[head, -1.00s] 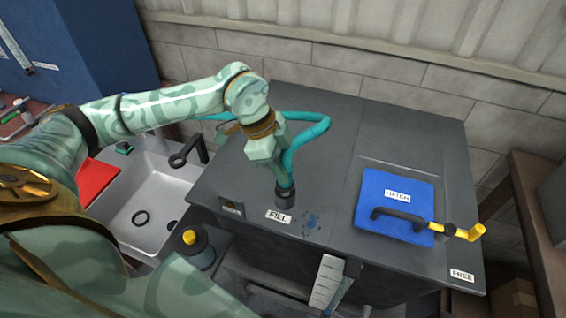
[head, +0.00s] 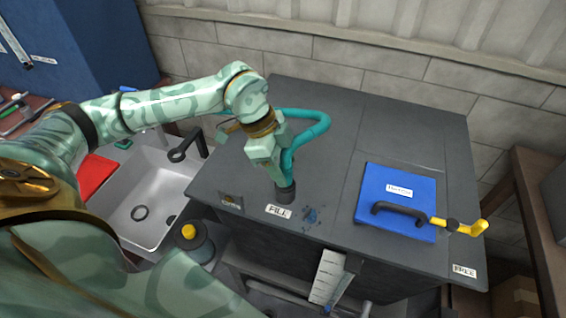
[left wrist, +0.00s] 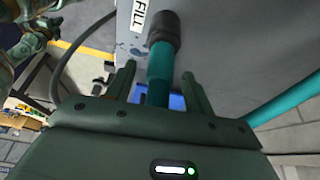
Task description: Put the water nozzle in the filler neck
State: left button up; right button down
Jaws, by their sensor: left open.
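The water nozzle (head: 288,163) is a teal tube at the end of a teal hose. It stands upright on the grey cabinet top, its lower end inside the black collar of the filler neck (head: 286,194), behind the FILL label. My left gripper (head: 276,177) is right beside the nozzle. In the left wrist view my left gripper (left wrist: 159,70) is open, with one finger on each side of the nozzle (left wrist: 160,72) and gaps between. The nozzle's end is hidden in the filler neck (left wrist: 164,28). My right gripper is not in view.
A blue hatch lid (head: 397,195) with a black handle and yellow lever (head: 460,226) lies to the right on the cabinet (head: 330,165). A sink (head: 150,205) with a black tap is at left. The hose (head: 312,120) loops behind my gripper. The cabinet's middle is clear.

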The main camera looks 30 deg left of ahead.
pick_arm(q)
jog(key=p+v, duration=0.1)
jog(key=v, duration=1.5)
